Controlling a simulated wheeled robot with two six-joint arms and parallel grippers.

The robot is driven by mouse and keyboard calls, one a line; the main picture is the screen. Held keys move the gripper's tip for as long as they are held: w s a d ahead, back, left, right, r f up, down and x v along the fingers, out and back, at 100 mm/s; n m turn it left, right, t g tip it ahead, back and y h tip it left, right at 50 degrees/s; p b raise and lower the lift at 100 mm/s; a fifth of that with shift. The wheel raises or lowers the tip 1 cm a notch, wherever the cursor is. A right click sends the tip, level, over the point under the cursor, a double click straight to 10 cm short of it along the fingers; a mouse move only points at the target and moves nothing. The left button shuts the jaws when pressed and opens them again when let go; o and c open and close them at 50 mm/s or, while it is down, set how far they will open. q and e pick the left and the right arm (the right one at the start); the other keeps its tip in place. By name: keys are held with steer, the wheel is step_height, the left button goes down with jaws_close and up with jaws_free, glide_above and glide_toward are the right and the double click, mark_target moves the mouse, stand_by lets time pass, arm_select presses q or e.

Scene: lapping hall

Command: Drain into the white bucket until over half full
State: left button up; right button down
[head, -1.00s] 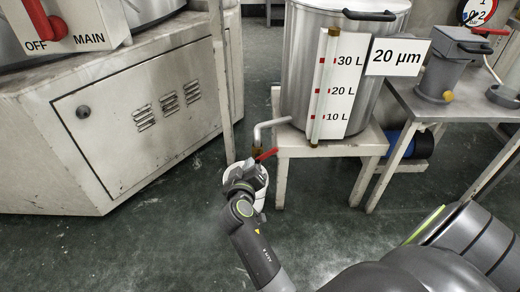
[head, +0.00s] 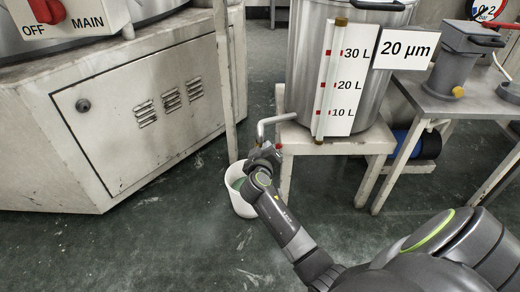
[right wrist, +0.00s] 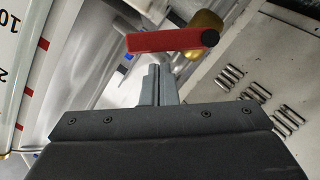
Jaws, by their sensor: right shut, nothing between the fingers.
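The white bucket (head: 243,207) stands on the floor below the drain pipe (head: 272,122) of the steel tank (head: 372,90). Greenish liquid (head: 238,184) shows inside it; its level is partly hidden by my right arm. My right gripper (head: 268,152) is at the tap at the pipe's end, shut and empty. In the right wrist view the closed fingers (right wrist: 160,80) point at the tap's red lever (right wrist: 165,41), beside the brass valve body (right wrist: 207,24). I cannot tell whether they touch the lever. My left gripper is not in view.
The tank stands on a low stand (head: 330,142), with a 10–30 L level scale (head: 343,85) and a 20 µm sign (head: 404,49). A machine cabinet (head: 140,125) is at the left, a metal table (head: 455,100) at the right. The floor in front is open.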

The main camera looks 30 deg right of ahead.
steer(key=shift+s+d+f, duration=0.1)
steer(key=shift+d+f, duration=0.05)
steer(key=shift+f, duration=0.05)
steer(key=shift+s+d+f+m+y, duration=0.15)
steer(key=shift+d+m+y, duration=0.15)
steer(key=shift+m, duration=0.2)
stand_by(0.5)
steer(key=d+f+m, duration=0.1)
steer(key=m, duration=0.1)
steer(key=s+d+f+m+y+b, duration=0.1)
steer(key=m, duration=0.1)
steer(key=shift+s+d+f+m+t+y+b, duration=0.1)
steer(key=shift+s+f+m+t+y+b, duration=0.1)
steer(key=shift+m+t+y+b, duration=0.15)
stand_by(0.5)
stand_by(0.4)
